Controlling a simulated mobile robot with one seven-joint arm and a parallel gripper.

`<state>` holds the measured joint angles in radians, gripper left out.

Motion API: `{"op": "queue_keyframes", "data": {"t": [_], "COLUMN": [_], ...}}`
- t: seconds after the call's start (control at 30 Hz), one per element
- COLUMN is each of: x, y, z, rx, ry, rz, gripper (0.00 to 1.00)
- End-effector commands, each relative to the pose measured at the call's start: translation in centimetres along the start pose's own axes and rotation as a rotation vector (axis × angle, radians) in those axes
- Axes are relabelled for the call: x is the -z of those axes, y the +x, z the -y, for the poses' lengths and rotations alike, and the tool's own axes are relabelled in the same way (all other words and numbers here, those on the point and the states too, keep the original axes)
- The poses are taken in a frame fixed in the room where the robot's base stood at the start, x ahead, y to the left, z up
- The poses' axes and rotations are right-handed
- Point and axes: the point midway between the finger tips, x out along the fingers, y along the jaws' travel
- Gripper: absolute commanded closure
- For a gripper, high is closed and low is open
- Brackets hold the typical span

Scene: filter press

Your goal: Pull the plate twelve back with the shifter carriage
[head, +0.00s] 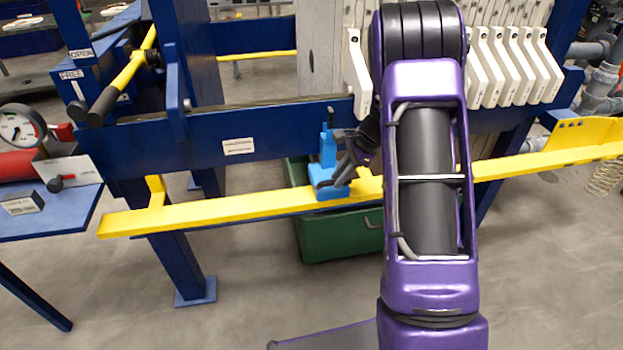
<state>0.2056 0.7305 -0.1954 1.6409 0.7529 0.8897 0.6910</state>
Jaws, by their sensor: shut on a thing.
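The shifter carriage (328,160) is a light-blue block with an upright post and a dark pin on top. It sits on the yellow rail (230,210), left of my arm. My gripper (345,172) is dark, partly hidden by my purple arm, and shut on the carriage at its right side. Several off-white filter plates (510,65) hang in a row at the upper right. One off-white plate handle (357,80) shows apart from them, just left of my arm, above and right of the carriage. I cannot read which plate is twelve; plates behind my arm are hidden.
A blue side beam (270,138) runs behind the rail. A green bin (340,235) stands under it. A yellow-and-black lever (125,75) and a pressure gauge (20,128) are at the left. A yellow bracket (580,133) is at the rail's right end.

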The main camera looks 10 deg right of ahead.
Motion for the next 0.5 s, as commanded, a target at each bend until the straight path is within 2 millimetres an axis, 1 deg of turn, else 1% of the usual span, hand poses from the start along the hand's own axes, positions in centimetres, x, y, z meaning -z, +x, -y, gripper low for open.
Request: {"op": "queue_keyframes", "data": {"t": [0.03, 0.2, 0.4, 0.5], "x": [1.8, 6.9, 11.9, 13.8], "y": [-0.7, -2.8, -4.9, -5.7], "z": [-0.1, -0.2, -0.2, -0.3], "rx": [0.001, 0.001, 0.000, -0.001], "ry": [0.006, 0.007, 0.005, 0.004], "rz": [-0.002, -0.002, -0.002, -0.002], "gripper": [1.00, 1.00, 1.00, 1.00]}}
